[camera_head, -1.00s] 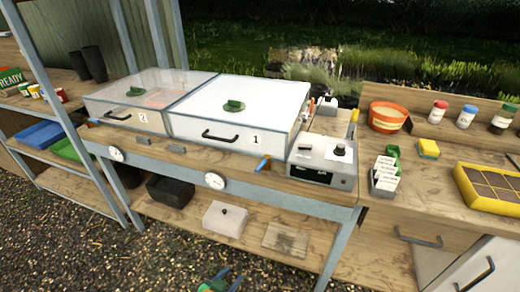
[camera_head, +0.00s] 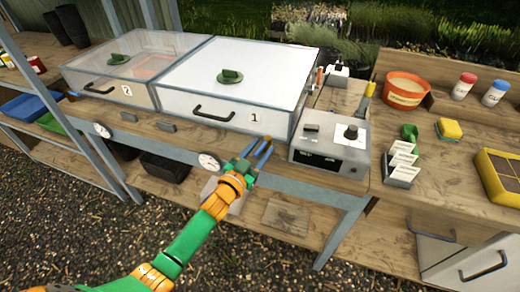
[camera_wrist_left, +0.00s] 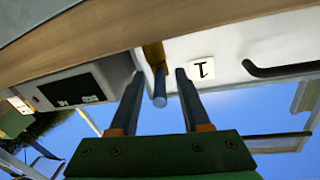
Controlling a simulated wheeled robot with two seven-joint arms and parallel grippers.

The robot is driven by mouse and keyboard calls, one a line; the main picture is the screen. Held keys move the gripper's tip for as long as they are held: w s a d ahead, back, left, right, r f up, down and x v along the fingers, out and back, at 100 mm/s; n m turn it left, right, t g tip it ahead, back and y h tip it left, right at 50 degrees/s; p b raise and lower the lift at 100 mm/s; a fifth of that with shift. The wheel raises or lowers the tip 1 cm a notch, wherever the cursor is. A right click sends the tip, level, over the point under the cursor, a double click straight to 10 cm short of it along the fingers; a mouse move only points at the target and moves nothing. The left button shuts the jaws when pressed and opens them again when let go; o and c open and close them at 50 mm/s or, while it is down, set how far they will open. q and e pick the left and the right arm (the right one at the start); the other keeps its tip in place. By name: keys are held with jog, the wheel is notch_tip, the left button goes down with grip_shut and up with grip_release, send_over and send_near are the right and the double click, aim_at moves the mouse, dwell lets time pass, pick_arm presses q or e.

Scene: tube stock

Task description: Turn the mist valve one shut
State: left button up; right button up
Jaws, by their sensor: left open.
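Mist valve one, a brass stem with a blue round-ended lever (camera_wrist_left: 160,88), shows in the left wrist view near the label 1. In the head view it sits at the bench's front edge by box 1 and is largely hidden by my gripper. My left gripper (camera_head: 257,142) is open at the front edge. In the left wrist view its two fingers (camera_wrist_left: 160,76) stand on either side of the valve, with gaps visible on both sides. I cannot tell how deep the lever sits between them. My right gripper is not in view.
Clear-lidded box 1 (camera_head: 233,80) and box 2 (camera_head: 125,65) stand behind the edge. A grey control unit (camera_head: 330,145) with a black knob is close on the right. A round gauge (camera_head: 209,162) is on the front rail. Open space lies before the bench.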

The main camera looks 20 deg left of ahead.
pick_arm(q)
jog(key=shift+s+r, duration=0.1)
jog(key=shift+s, duration=0.1)
jog(key=shift+c, duration=0.7)
grip_shut()
dwell(0.5)
